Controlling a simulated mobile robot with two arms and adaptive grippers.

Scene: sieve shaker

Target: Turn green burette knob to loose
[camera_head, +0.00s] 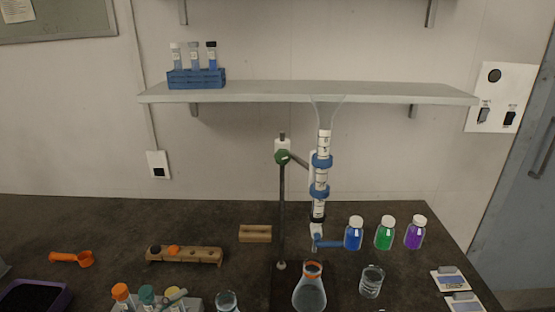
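The green burette knob (282,156) sits on the clamp at the upper part of a dark upright stand rod (282,215). A short arm reaches right from it to the burette (321,178), which stands upright in blue holder rings with a funnel-like top in front of the shelf. A blue stopcock (328,244) shows at the burette's lower end. A flask with an orange rim (310,290) stands below it. Whether the knob is tight or loose cannot be told. Neither of my grippers is in view.
Blue, green and purple bottles (384,233) and a beaker (371,282) stand right of the burette. A wooden rack (184,256), an orange scoop (72,259) and capped tubes (147,295) lie left. A shelf (270,94) overhangs behind. The back left counter is clear.

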